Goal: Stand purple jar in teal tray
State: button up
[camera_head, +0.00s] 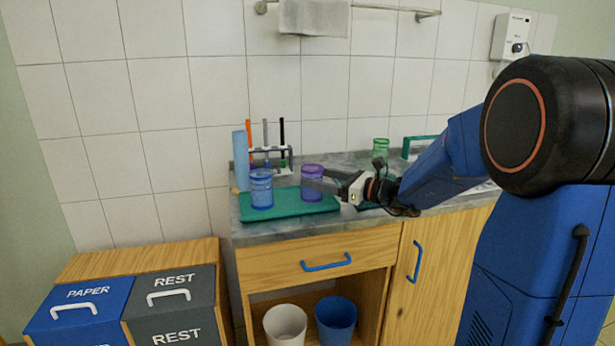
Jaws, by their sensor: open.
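The purple jar (312,180) stands upright at the right part of the teal tray (287,214) on the grey counter. A blue jar (261,190) stands upright at the left part of the same tray. My gripper (330,182) reaches in from the right, with its open fingers at the purple jar.
Behind the tray are a rack with several tools (270,152) and a light blue cylinder (240,160). A green jar (380,150) stands farther back right. Bins (75,305) stand left of the counter.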

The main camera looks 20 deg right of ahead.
jog(key=v, duration=0.6)
jog(key=shift+s+d, duration=0.1)
jog(key=s+a+n+g, duration=0.1)
jog(key=s+a, duration=0.1)
jog(key=s+a+f+n+g, duration=0.1)
jog(key=s+a+n, duration=0.1)
jog(key=shift+s+a+g, duration=0.15)
jog(key=shift+a+g, duration=0.15)
jog(key=shift+a, duration=0.1)
jog(key=s+a+f+n+g+h, duration=0.1)
jog(key=s+a+f+n+g, duration=0.1)
jog(key=s+f+n, duration=0.3)
jog(key=s+a+n+g+h, duration=0.2)
jog(key=s+a, duration=0.1)
jog(key=s, duration=0.4)
jog(key=s+a+f+n+g+h, duration=0.1)
jog(key=s+a+f+n+g, duration=0.1)
jog(key=s+f+n, duration=0.3)
jog(key=s+d+f+n+h, duration=0.2)
jog(key=s+d+n+h, duration=0.6)
jog(key=s+d+n, duration=0.2)
jog(key=s+n, duration=0.2)
jog(key=s, duration=0.2)
jog(key=shift+d+f+t+h, duration=0.25)
jog(key=shift+f+t+h, duration=0.05)
jog(key=shift+f+h, duration=0.1)
jog(key=shift+s+d, duration=0.1)
jog(key=shift+s, duration=0.05)
